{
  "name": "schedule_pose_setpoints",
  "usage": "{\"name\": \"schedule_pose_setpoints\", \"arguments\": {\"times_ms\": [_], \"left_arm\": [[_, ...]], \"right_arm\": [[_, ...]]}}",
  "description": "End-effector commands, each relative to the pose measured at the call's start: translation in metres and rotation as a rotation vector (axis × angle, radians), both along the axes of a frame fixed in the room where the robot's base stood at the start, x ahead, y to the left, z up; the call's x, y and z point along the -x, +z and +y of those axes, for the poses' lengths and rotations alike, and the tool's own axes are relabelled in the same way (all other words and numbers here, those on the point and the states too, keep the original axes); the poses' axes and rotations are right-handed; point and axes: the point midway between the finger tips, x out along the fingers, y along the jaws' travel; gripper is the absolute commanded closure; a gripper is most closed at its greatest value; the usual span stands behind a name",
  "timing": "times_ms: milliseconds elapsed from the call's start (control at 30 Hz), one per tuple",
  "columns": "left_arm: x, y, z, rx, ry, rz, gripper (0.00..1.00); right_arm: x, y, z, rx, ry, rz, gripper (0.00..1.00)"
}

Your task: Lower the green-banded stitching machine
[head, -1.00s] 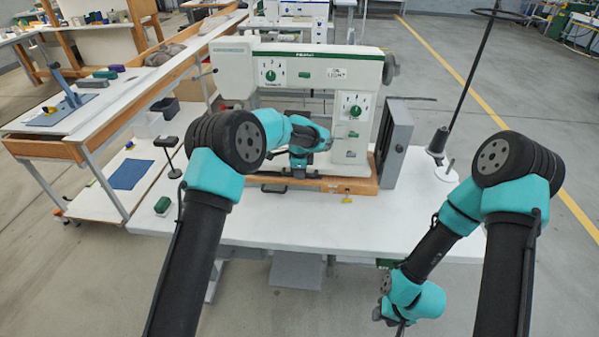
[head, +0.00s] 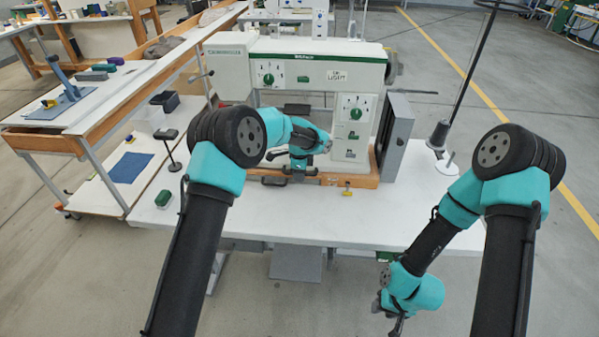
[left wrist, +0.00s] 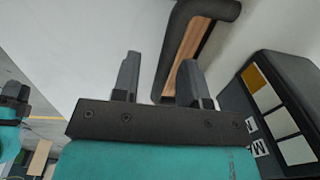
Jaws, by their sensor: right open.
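The green-banded stitching machine (head: 300,66) is a large white machine with a green stripe and green dials. It stands upright on an orange wooden base (head: 362,181) on the white table. A dark handle (head: 274,181) sits low at the base's front left. My left gripper is in front of the machine's lower part, with its fingertips unclear in the head view. In the left wrist view my left gripper (left wrist: 157,75) is open. A dark curved bar (left wrist: 172,45) beside wood lies just beyond its fingers, apparently not gripped. My right gripper (head: 398,324) hangs low before the table's front edge, open.
A grey panel box (head: 395,137) stands right of the machine, with a thread spool (head: 438,134) on a tall stand beyond. A green block (head: 163,199) and a small stand (head: 168,148) are at the left. The table's front middle (head: 320,220) is clear.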

Motion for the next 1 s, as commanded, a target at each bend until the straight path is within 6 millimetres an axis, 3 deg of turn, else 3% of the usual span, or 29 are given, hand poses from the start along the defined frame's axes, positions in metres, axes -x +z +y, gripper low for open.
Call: {"name": "schedule_pose_setpoints", "arguments": {"times_ms": [367,1000], "left_arm": [[-0.001,0.013,0.000,0.001,0.000,-0.006,0.60],[0.008,0.129,0.000,0.001,0.000,-0.005,0.60]], "right_arm": [[0.000,0.000,0.000,0.000,0.000,0.000,0.60],[0.000,0.000,0.000,0.000,0.000,0.000,0.60]]}}
